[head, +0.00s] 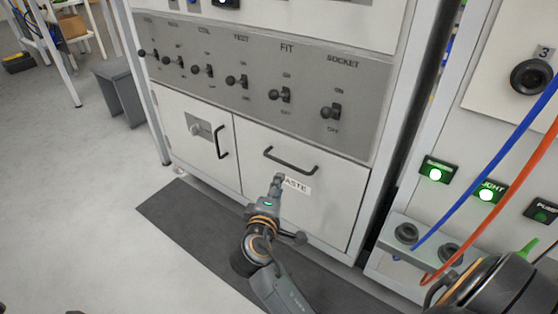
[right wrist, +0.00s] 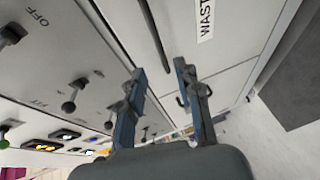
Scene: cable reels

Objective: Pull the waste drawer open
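The waste drawer (head: 335,205) is the white front at the lower right of the cabinet, flush with it and shut. Its dark bar handle (head: 291,167) runs across the upper part; the handle also shows in the right wrist view (right wrist: 155,35). The WASTE label (head: 298,186) is partly hidden by my right gripper (head: 279,179), which is in front of the drawer just below the handle. In the right wrist view the fingers (right wrist: 160,70) are apart and empty, with the handle ahead of the gap. I cannot tell whether they touch it. My left gripper is not in view.
A small door (head: 196,128) with a lock and handle is left of the drawer. A grey panel (head: 262,93) of switches is above. A blue cable (head: 480,165) and an orange cable (head: 492,205) hang at the right. A dark mat (head: 190,222) lies on the floor.

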